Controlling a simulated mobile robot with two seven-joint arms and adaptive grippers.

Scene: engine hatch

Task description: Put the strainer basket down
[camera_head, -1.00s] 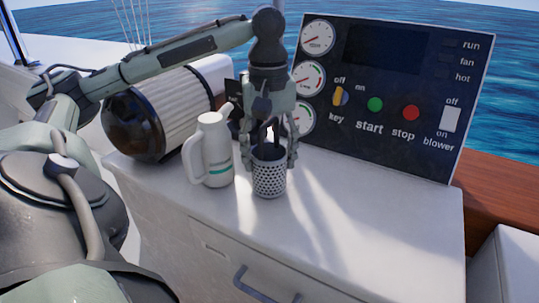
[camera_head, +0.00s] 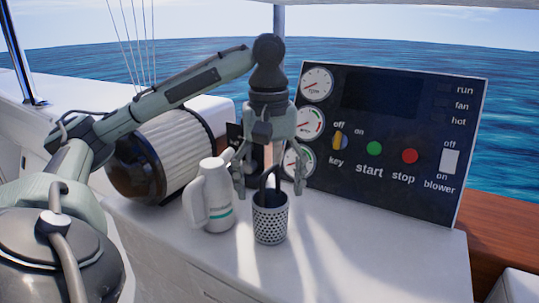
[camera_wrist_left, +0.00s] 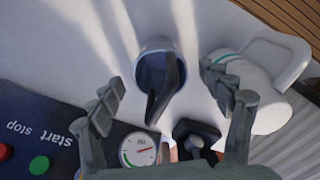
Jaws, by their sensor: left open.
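The strainer basket (camera_head: 270,220) is a grey perforated cup with a dark upright handle, standing upright on the white counter top (camera_head: 350,250). In the left wrist view the basket (camera_wrist_left: 152,72) shows its open rim, with the handle rising toward the camera. My left gripper (camera_head: 269,190) is above the basket, its fingers spread apart on either side of the handle. In the left wrist view the fingers (camera_wrist_left: 160,90) are wide open and I see a gap between them and the handle. My right gripper is not in view.
A white jug (camera_head: 212,197) with a green stripe stands just left of the basket. A large ribbed cylinder with a dark dome (camera_head: 165,150) lies behind it. The engine panel (camera_head: 390,140) with gauges and buttons stands behind to the right. The counter's right front is clear.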

